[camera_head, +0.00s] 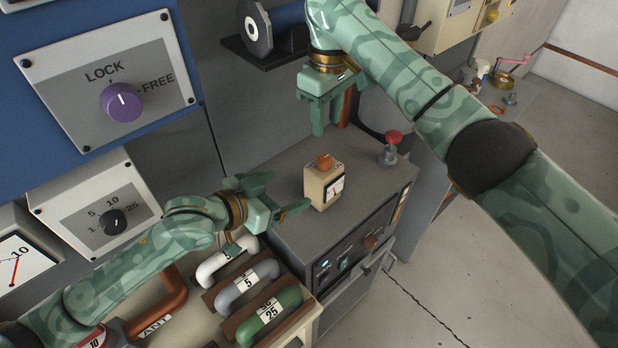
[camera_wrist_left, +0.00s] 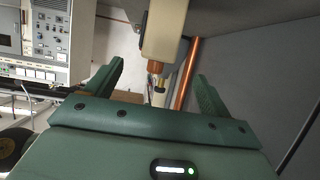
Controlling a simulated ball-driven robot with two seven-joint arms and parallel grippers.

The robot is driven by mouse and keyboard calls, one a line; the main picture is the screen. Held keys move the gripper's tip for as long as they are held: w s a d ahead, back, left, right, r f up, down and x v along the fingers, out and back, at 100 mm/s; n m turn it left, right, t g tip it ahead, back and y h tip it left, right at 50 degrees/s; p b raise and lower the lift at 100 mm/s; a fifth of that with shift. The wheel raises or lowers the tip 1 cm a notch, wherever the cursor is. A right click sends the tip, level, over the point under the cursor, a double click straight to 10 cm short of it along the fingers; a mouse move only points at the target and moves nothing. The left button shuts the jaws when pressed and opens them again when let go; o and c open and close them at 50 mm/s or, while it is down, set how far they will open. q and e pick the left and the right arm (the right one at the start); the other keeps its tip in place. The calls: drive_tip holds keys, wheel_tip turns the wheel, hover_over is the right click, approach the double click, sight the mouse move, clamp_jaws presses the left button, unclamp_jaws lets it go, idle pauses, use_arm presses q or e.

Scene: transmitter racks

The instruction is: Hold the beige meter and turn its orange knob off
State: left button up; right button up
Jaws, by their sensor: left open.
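The beige meter (camera_head: 316,190) stands upright on the grey cabinet top, its white dial with a needle facing front right. Its orange knob (camera_head: 325,161) is on top. My left gripper (camera_head: 289,192) is open, just left of the meter, fingers pointing toward it and apart from it. In the left wrist view the meter (camera_wrist_left: 164,28) and orange knob (camera_wrist_left: 157,67) show in the gap between the open fingers, beyond the tips. My right gripper (camera_head: 331,128) hangs above and behind the meter, pointing down, its fingers apart with nothing between them.
Several plug handles, including a green one (camera_head: 270,315), rise in front left. A purple knob panel (camera_head: 110,80) is on the left wall. A copper pipe (camera_wrist_left: 187,75) runs behind the meter.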

sight(324, 175)
use_arm(q)
drive_tip(key=x, duration=1.3)
drive_tip(key=shift+f, duration=0.2)
drive_tip(key=c, duration=1.3)
drive_tip(key=shift+c, duration=0.2)
